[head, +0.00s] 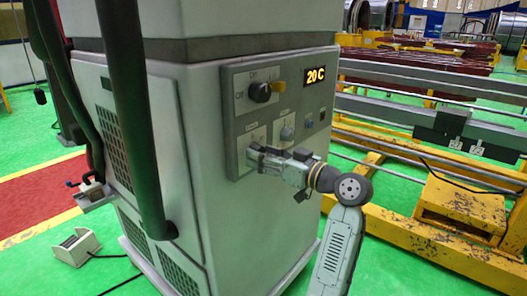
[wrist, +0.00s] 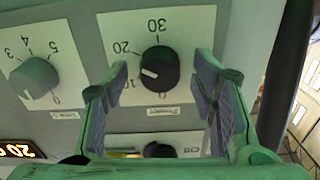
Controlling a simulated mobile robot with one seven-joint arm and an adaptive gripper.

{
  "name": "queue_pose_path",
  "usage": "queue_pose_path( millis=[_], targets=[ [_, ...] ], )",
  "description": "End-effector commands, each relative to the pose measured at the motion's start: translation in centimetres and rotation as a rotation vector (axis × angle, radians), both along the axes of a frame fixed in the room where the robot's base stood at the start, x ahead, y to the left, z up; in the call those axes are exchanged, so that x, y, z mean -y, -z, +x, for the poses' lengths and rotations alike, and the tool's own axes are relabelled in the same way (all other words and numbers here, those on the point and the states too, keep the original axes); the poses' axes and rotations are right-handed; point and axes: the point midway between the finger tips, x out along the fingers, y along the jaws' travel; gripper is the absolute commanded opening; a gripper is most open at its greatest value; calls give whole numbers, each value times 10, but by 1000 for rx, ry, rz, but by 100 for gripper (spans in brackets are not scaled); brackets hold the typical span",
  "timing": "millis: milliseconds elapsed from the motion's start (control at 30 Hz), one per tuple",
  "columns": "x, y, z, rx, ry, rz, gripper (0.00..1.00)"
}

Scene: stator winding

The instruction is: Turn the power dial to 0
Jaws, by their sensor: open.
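A black dial (wrist: 160,68) on a white plate marked 10, 20 and 30 is in the middle of the wrist view. Its white mark points left, between the 20 and the 10. A grey dial (wrist: 34,78), on a plate marked 0 to 5, is at the left. The small labels are unreadable, so I cannot tell which is the power dial. My gripper (wrist: 161,82) is open, its fingers on either side of the black dial; I see no clear contact. In the head view, my gripper (head: 256,158) is at the panel's lower left, hiding that dial.
The grey cabinet (head: 215,215) carries the control panel (head: 235,90), with a "20 C" display (head: 316,76). Dark hoses (head: 130,120) hang at the left.

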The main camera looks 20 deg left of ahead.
Motion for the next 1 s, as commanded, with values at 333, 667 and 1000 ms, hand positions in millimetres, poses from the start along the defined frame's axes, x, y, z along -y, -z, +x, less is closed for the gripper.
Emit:
queue_pose_path(
  millis=[333,667,1000],
  targets=[
    [-4,1,1,0,0,-1,52],
    [-4,0,1,0,0,-1,30],
    [-4,0,1,0,0,-1,8]
  ],
)
